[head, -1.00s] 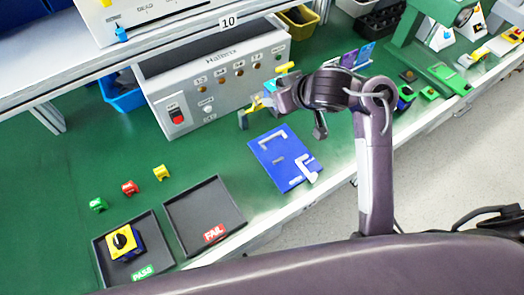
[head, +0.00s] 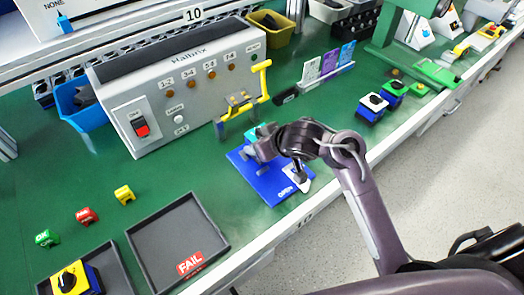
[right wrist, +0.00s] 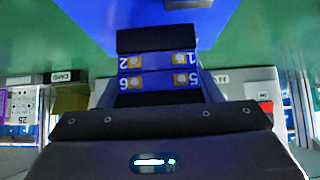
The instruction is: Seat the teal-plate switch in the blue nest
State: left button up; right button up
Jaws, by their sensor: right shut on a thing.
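My right gripper (head: 256,145) is over the back part of the blue nest plate (head: 238,158), shut on the teal-plate switch. A small teal edge of the switch (head: 264,131) shows beside the jaws in the head view; the rest is hidden by my gripper. In the right wrist view the switch's blue body (right wrist: 158,70) with numbered terminals sits between the fingers, with a blue surface beyond. Whether the switch touches the nest I cannot tell. A white clamp (head: 303,184) is at the nest's front edge, partly behind my arm. My left gripper is not in view.
The grey tester (head: 185,95) with a yellow-handled fixture (head: 262,80) stands just behind. The empty FAIL tray (head: 165,235) is to the left, next to a tray holding a yellow-plate switch (head: 70,279). Other switches (head: 373,105) stand at right.

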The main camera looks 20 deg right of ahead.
jog(key=shift+f, duration=0.95)
jog(key=o, duration=1.1)
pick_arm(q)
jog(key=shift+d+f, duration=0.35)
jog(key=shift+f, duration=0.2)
